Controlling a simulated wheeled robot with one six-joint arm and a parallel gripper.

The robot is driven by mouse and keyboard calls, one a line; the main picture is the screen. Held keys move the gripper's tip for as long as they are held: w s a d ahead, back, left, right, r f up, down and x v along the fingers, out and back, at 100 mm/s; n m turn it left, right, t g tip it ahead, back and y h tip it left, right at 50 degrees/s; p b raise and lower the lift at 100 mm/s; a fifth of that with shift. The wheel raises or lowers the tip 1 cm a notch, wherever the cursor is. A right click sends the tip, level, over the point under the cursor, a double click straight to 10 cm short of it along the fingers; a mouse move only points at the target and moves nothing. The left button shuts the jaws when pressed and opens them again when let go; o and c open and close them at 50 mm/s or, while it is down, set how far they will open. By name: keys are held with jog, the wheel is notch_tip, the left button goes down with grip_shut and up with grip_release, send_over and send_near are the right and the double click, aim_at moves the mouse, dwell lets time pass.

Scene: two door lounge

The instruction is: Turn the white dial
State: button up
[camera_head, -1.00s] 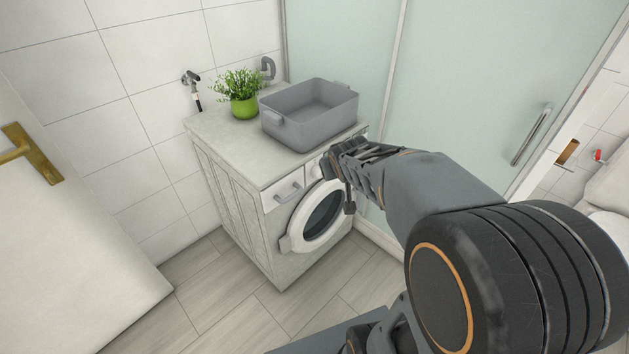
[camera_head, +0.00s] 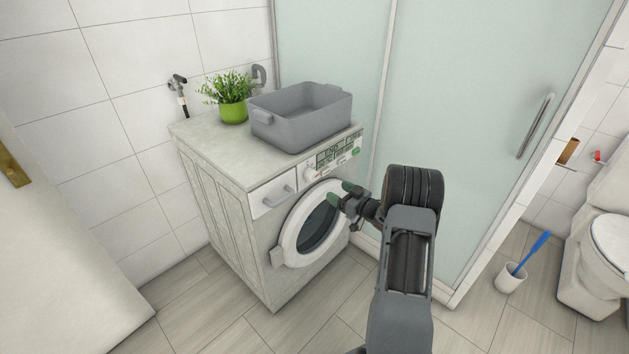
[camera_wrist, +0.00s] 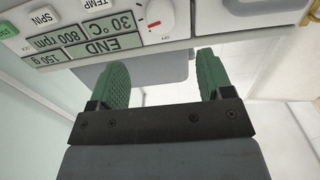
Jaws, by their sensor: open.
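The white dial (camera_head: 311,174) is a small round knob on the front panel of the washing machine (camera_head: 229,230), left of the display. In the wrist view the dial (camera_wrist: 155,18), with a red mark on its face, is at the top, beyond the fingertips. My gripper (camera_head: 340,193) is in front of the upper right of the round door, lower than the dial and to its right. In the wrist view its two green fingers (camera_wrist: 162,68) are apart with nothing between them. They appear clear of the dial.
The drawer handle (camera_head: 279,196) is left of the dial. A grey basin (camera_head: 299,118) and a potted plant (camera_head: 233,108) stand on top. A glass shower panel (camera_head: 460,120) rises behind and right of the machine. A toilet (camera_head: 598,255) and brush (camera_head: 513,275) are far right. The floor left of the machine is clear.

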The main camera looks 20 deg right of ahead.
aim_at(315, 178)
jog(key=x, duration=1.1)
jog(key=shift+w+a, duration=0.15)
jog(key=shift+w, duration=0.15)
jog(key=shift+c, duration=0.3)
jog(key=c, duration=0.9)
jog(key=shift+o, duration=0.2)
jog(key=shift+f+b, duration=0.1)
jog(key=shift+b, duration=0.25)
